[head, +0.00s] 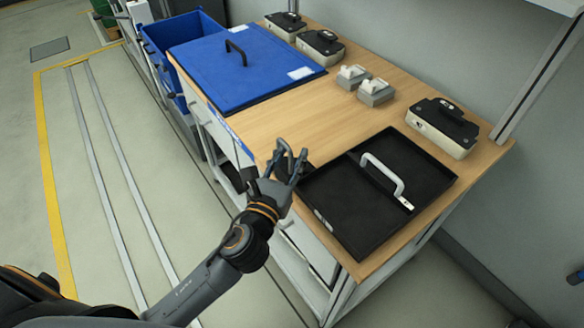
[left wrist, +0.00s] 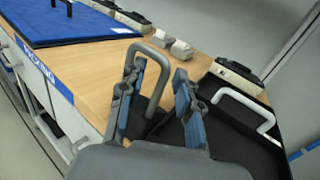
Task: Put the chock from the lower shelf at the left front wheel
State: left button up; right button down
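My left gripper (head: 287,165) is over the front edge of the wooden bench, left of the black tray. Its fingers stand apart in the left wrist view (left wrist: 157,105). A grey loop handle (left wrist: 163,62) rises between and behind the fingers, above a dark piece (left wrist: 147,110) that looks like the chock. Part of this dark piece shows beside the gripper in the head view (head: 309,170). The fingers hide much of it, and I cannot tell whether they touch the handle. No wheel can be made out. My right gripper is not in view.
The bench (head: 345,115) carries a blue lid (head: 215,70), a black tray (head: 340,205) with a grey handle, two small grey blocks and several black-and-white units. A blue bin (head: 160,40) stands beyond it. A lower shelf (head: 300,270) shows underneath.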

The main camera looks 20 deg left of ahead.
pick_arm(q)
grip_shut()
